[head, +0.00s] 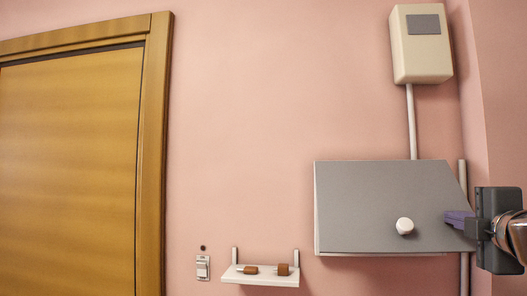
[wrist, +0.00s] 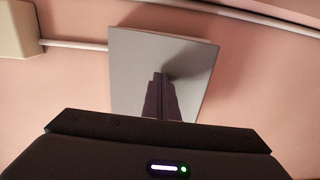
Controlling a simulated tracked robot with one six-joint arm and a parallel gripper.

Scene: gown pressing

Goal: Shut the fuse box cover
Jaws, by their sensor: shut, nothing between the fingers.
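The fuse box is on the wall at the right in the head view, with a flat grey cover (head: 365,195) and a round white knob (head: 405,226) low on it. The cover also shows in the wrist view (wrist: 140,60). A pale rim of the box shows along its left and bottom edges. The cover's right edge slants outward toward the bottom; I cannot tell exactly how far it stands open. My gripper (head: 458,219) is shut and empty, its purple fingers over the cover's lower right edge. In the wrist view the fingertips (wrist: 160,80) overlap the cover; contact is unclear.
A beige box (head: 421,45) hangs above, with a conduit (head: 412,122) running down to the fuse box. Another pipe (head: 463,180) and a wall corner are at the right. A small shelf (head: 262,275), a switch (head: 203,267) and a wooden door (head: 70,170) lie left.

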